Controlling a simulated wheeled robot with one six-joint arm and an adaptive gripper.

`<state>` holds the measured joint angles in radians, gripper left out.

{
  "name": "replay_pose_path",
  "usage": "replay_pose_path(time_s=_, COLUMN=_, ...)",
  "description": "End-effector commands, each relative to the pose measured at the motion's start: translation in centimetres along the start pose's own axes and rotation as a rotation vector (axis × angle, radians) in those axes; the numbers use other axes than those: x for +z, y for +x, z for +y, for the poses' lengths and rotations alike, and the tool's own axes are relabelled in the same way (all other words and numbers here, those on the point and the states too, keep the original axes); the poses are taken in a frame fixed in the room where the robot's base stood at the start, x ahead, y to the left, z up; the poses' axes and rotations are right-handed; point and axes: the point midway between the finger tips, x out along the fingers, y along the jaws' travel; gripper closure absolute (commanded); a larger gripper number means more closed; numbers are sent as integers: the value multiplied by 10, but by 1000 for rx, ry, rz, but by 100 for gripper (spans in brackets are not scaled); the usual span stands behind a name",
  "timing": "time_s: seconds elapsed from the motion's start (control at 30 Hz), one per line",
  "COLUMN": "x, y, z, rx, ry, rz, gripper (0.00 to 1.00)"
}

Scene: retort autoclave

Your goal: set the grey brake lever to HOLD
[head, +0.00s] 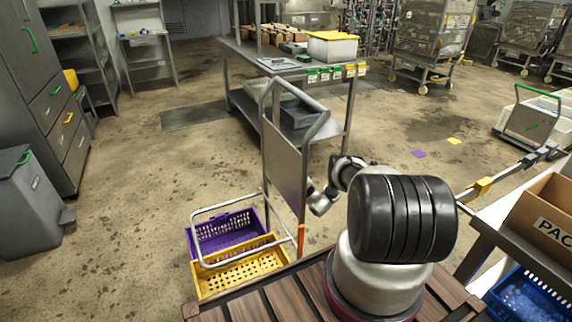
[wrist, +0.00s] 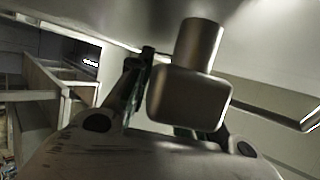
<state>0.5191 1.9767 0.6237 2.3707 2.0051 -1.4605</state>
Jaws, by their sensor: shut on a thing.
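A grey metal lever (wrist: 190,92), with a rounded block and a short cylinder, fills the middle of the wrist view. My gripper (wrist: 172,88) is around the block, shut on it. The left finger shows beside it; most of the right finger is hidden behind it. No HOLD marking is legible, so I cannot tell the lever's setting. In the head view my arm reaches behind the upright grey panel of a cart (head: 285,165), and my gripper and the lever are hidden there. An orange piece (head: 301,240) stands at the cart's near corner.
A purple crate (head: 226,230) and a yellow crate (head: 240,272) sit low at the cart's left. A steel table (head: 240,48) stands behind. A cardboard box (head: 545,225) is on a bench at right. The floor at left is mostly clear.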

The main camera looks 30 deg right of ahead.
Motion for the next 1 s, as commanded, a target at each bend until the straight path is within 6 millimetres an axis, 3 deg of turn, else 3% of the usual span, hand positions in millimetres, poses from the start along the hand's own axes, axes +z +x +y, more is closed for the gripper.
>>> replay_pose_path(time_s=0.03, x=0, y=-1, z=-1, rx=-2, ry=0, rz=1, gripper=100)
replay_pose_path(time_s=0.07, x=0, y=-1, z=-1, rx=-2, ry=0, rz=1, gripper=75)
replay_pose_path(time_s=0.17, x=0, y=-1, z=-1, rx=-2, ry=0, rz=1, gripper=57)
replay_pose_path(time_s=0.67, x=0, y=-2, z=1, rx=48, ry=21, rz=0, gripper=57)
replay_pose_path(time_s=1.0, x=3, y=-9, z=16, rx=361, ry=150, rz=-1, gripper=57)
